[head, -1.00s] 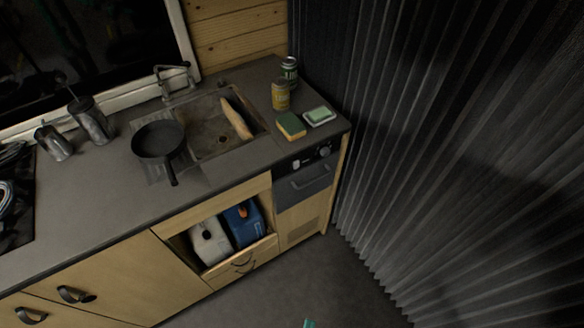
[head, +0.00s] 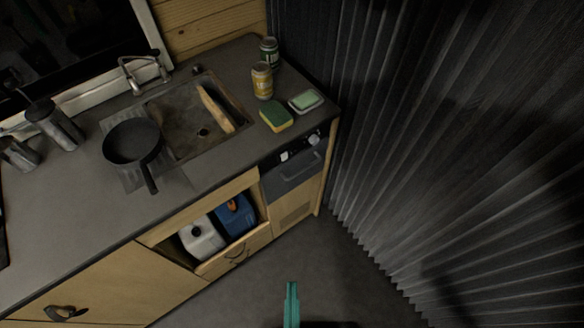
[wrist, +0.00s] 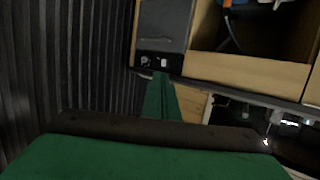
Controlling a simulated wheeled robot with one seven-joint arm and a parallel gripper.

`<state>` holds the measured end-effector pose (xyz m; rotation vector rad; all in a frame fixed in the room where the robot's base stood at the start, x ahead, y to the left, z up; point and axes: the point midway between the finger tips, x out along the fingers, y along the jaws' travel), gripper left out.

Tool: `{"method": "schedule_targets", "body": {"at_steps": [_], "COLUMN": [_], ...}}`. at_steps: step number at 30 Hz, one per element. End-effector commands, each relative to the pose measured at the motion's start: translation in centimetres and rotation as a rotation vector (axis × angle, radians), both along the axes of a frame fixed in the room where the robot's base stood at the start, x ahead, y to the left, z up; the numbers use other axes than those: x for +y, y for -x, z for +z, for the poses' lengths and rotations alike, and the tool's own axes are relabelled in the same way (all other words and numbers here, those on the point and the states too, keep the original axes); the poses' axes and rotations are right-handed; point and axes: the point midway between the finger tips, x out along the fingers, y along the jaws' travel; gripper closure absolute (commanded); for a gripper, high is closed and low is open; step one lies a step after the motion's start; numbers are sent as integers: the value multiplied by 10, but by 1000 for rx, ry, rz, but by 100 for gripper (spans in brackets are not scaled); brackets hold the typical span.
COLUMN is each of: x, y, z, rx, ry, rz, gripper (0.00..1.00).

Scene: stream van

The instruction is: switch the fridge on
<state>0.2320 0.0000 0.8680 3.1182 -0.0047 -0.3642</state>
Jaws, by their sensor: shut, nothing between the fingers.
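The fridge (head: 293,174) is the dark-fronted unit built in under the right end of the counter. A black control strip (head: 300,147) with light knobs or switches runs along its top; their setting is too small to read. In the wrist view the picture is turned over: the fridge front (wrist: 163,25) is at the top, with the control strip (wrist: 158,60) below it. My green gripper (head: 292,285) is shut and empty, low in the head view, in front of the fridge and apart from it. In the wrist view my gripper (wrist: 160,78) points towards the strip.
The counter above holds a sponge (head: 276,117), a soap dish (head: 306,101), two cans, a sink and a pan (head: 132,143). An open cubby with canisters (head: 202,238) is left of the fridge. A pleated curtain (head: 400,150) hangs close on the right. The floor in front is clear.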

Motion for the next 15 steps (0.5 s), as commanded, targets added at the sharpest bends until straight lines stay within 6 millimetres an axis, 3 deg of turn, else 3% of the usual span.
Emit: {"method": "schedule_targets", "body": {"at_steps": [5, 15], "x": [-5, -34], "y": [-13, -80], "z": [-12, -58], "rx": [-67, -381], "ry": [5, 6], "rz": [-5, 16], "gripper": [100, 100]}}
